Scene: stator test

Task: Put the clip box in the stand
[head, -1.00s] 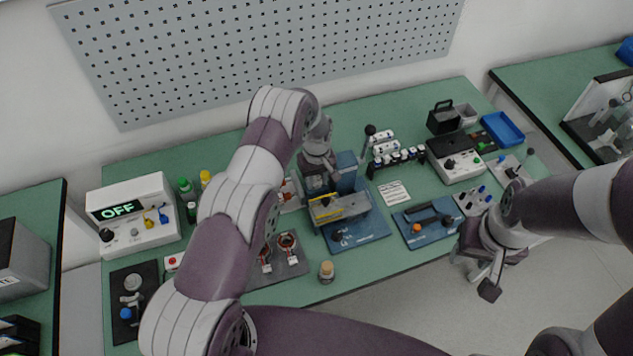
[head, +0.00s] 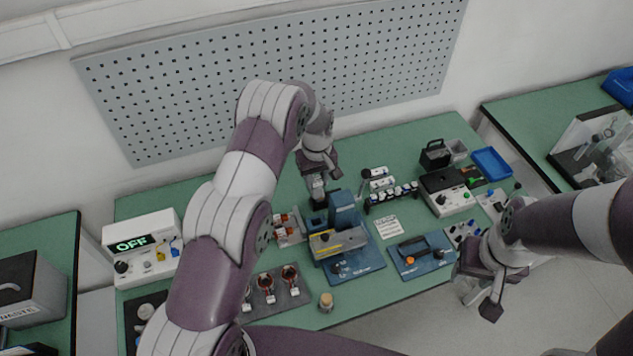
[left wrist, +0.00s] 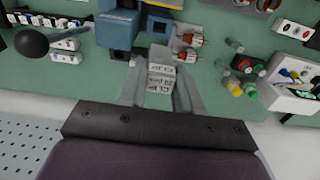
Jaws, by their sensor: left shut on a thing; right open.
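My left gripper (head: 318,197) is shut on the clip box (left wrist: 160,82), a small pale grey box with printed labels, held between its fingers in the left wrist view. In the head view the box is mostly hidden by the gripper. The gripper is over the back of the table, behind a blue press-like device (head: 342,213). A blue holder with a dark square opening (left wrist: 163,27) lies just beyond the box in the left wrist view; it may be the stand. My right gripper (head: 483,287) is open and empty, off the table's front edge.
Red-and-white parts (head: 284,237) lie left of the device. The "OFF" display unit (head: 140,248) stands at left. A perforated panel (head: 270,80) rises behind the table.

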